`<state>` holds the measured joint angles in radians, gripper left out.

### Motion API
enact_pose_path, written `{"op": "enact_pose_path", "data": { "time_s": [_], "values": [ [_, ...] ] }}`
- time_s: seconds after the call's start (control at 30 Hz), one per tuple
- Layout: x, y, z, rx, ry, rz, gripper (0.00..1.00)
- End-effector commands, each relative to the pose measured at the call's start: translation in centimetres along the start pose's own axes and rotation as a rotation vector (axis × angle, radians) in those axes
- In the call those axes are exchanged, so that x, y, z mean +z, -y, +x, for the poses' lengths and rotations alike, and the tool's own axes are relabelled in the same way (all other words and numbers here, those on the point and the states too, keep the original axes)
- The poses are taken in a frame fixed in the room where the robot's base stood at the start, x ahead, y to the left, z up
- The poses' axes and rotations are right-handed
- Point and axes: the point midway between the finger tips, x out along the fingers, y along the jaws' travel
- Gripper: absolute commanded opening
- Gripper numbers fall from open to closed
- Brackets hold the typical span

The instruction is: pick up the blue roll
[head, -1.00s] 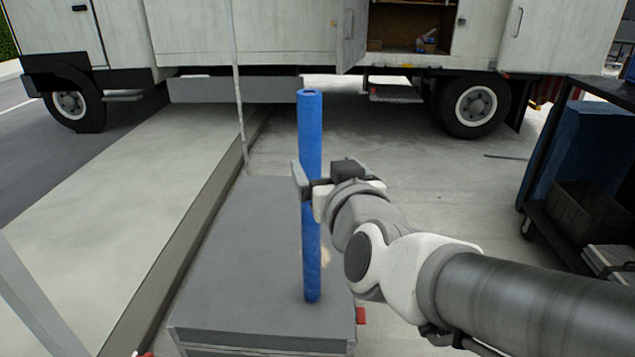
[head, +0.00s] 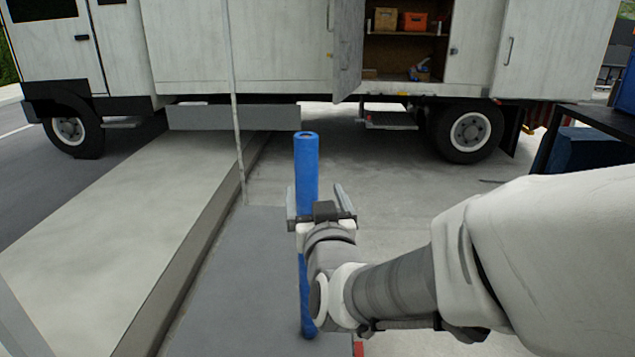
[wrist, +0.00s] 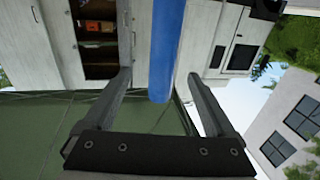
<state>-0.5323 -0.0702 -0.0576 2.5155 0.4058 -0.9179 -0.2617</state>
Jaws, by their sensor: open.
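The blue roll (head: 306,160) is a tall, thin tube standing upright on a grey flat-topped box (head: 240,270) in the head view. My gripper (head: 317,190) is open, in front of the roll's upper half, with one finger on each side of it. The gripper and wrist hide the middle of the roll. I see no clear contact with either finger.
A white truck (head: 240,50) with an open compartment (head: 405,50) stands behind. A thin pole (head: 236,110) rises left of the roll. A raised kerb (head: 110,220) runs along the left. A dark cart (head: 600,120) stands at the right. The ground behind the roll is clear.

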Motion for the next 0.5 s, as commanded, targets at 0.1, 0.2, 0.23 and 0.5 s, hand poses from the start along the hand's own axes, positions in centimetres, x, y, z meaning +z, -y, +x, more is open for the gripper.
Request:
{"op": "enact_pose_path", "data": {
  "time_s": [0.1,0.2,0.23,0.5],
  "values": [
    [-0.5,-0.1,0.5,0.004,0.006,-0.002,0.91],
    [-0.5,0.0,0.8,0.005,0.005,-0.003,0.91],
    [-0.5,-0.1,0.9,0.005,0.005,-0.003,0.91],
    [-0.4,-0.1,1.6,0.002,0.006,-0.002,0.91]
  ]
}}
